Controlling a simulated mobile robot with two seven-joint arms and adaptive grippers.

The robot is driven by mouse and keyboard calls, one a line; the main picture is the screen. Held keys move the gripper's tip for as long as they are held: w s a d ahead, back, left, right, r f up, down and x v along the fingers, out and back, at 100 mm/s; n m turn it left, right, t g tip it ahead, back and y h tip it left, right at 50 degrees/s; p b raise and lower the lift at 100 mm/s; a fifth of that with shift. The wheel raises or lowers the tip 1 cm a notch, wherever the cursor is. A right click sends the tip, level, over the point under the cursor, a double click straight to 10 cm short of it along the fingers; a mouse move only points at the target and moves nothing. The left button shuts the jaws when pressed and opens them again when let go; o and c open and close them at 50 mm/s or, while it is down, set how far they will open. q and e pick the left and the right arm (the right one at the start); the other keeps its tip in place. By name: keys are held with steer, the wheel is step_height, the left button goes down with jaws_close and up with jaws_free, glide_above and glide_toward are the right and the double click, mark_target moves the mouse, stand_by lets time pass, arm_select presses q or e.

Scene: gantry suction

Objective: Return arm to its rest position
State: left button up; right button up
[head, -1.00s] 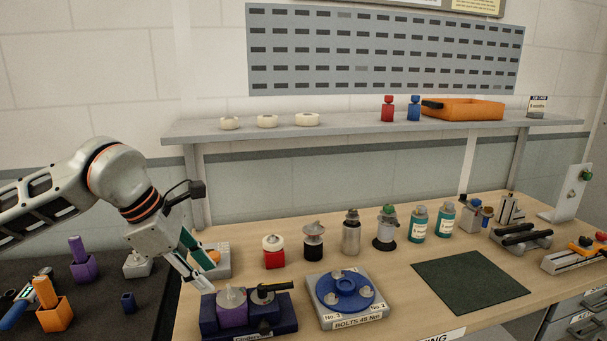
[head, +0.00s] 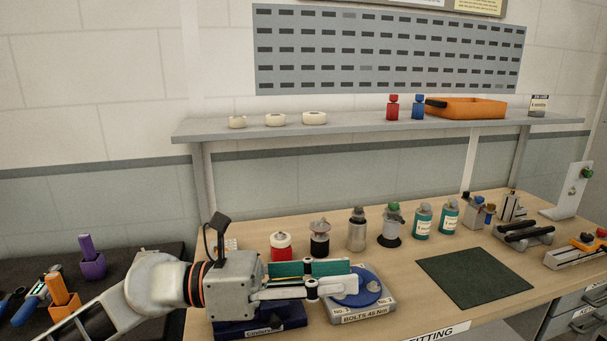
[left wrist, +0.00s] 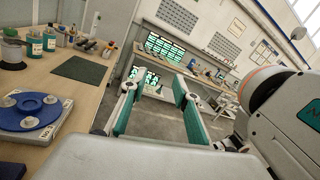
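My left arm comes in low from the left, and its gripper (head: 352,276) points right above the front of the bench. It hides most of the dark blue fixture (head: 240,332) and part of the blue disc plate (head: 372,294). In the left wrist view the left gripper's (left wrist: 157,88) green-padded fingers stand apart with nothing between them. The gripper is open and empty. My right gripper is in neither view.
Several canisters and bottles, such as the red jar (head: 281,247) and the teal bottle (head: 423,222), stand behind the gripper. A dark green mat (head: 474,277) lies clear to the right. A shelf (head: 330,130) spans above. Orange and purple holders (head: 62,304) stand at left.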

arm_select(q)
step_height(320, 180, up, 5)
steer(key=w+a+n+t+h, duration=0.2)
steer(key=a+n+t+h, duration=0.15)
steer(key=n+t, duration=0.2)
steer(key=w+a+f+n+t+y, duration=0.1)
steer(key=w+a+n+t+y, duration=0.3)
steer(key=n+t, duration=0.4)
steer(key=w+a+f+n+t+y, duration=0.1)
steer(key=w+a+n+t+y, duration=0.1)
steer(key=a+n+t+y, duration=0.5)
steer(key=a+f+n+g+y, duration=0.3)
steer(key=a+f+n+y, duration=1)
steer(key=f+n, duration=0.4)
steer(key=s+a+f+n+g+y, duration=0.1)
steer(key=s+a+f+n+g, duration=0.1)
steer(key=s+a+f+g, duration=0.35)
steer(key=s+a+f+n+g+y, duration=0.1)
steer(key=s+a+f+n+g, duration=0.15)
steer(key=s+f, duration=0.6)
steer(key=s+a+f+n+g+y, duration=0.1)
steer(key=s+a+f+g, duration=0.4)
steer(key=f, duration=0.3)
steer(key=w+d+f+n+t+h, duration=0.1)
steer(key=d+f+n+t+h, duration=0.2)
steer(key=d+f, duration=1.1)
steer(key=d+t+h, duration=0.2)
steer(key=h, duration=0.3)
